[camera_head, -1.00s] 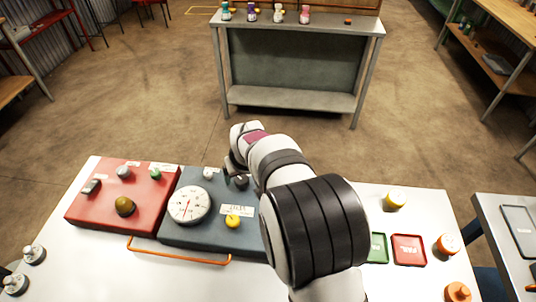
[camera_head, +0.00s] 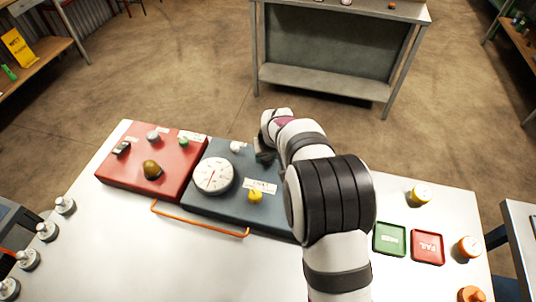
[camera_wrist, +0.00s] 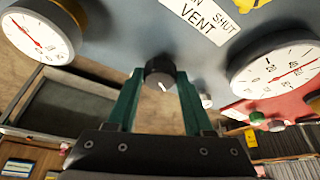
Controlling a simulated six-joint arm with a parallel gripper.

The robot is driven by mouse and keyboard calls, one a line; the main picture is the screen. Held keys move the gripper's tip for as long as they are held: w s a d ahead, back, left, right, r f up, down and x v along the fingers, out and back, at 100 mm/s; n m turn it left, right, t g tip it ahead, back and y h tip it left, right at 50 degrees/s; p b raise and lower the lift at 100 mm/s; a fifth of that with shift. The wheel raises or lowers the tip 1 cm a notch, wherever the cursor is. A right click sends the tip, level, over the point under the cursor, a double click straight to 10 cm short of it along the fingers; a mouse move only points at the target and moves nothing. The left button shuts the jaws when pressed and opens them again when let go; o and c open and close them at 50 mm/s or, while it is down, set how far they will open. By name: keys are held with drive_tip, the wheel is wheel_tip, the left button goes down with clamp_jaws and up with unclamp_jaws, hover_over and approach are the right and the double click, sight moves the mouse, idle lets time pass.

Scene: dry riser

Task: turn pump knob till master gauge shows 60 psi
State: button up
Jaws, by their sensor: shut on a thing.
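A black knob (camera_wrist: 160,74) with a white mark stands on the blue-grey panel (camera_wrist: 120,25). My gripper (camera_wrist: 160,82) has its green fingers shut on the knob's two sides. In the head view my gripper (camera_head: 265,156) is at the panel's back edge, and my arm hides much of the knob. A large white gauge (camera_head: 214,176) is left of it; it also shows in the wrist view (camera_wrist: 278,68), with a red needle. A second white gauge (camera_wrist: 38,32) shows at the wrist view's left, its needle red too. I cannot tell exact readings, nor which gauge is the master.
A yellow knob (camera_head: 255,196) sits by the VENT label (camera_wrist: 205,15). A red panel (camera_head: 125,177) with several knobs is at left, an orange handle (camera_head: 200,220) in front. Green and red trays (camera_head: 428,247) lie right of my arm.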

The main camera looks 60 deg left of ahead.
drive_tip(key=shift+s+m+t+h, duration=0.1)
drive_tip(key=shift+m+t+h, duration=0.25)
drive_tip(key=shift+m, duration=0.9)
drive_tip(key=shift+s+m+t+h, duration=0.1)
drive_tip(key=shift+m+t+h, duration=0.25)
drive_tip(key=shift+m, duration=0.9)
clamp_jaws()
drive_tip(key=o, duration=1.3)
unclamp_jaws()
drive_tip(key=shift+a, duration=0.1)
drive_tip(key=v, duration=1.5)
drive_tip(key=shift+s+d+r, duration=0.2)
drive_tip(key=shift+d+r, duration=0.1)
drive_tip(key=shift+d, duration=0.05)
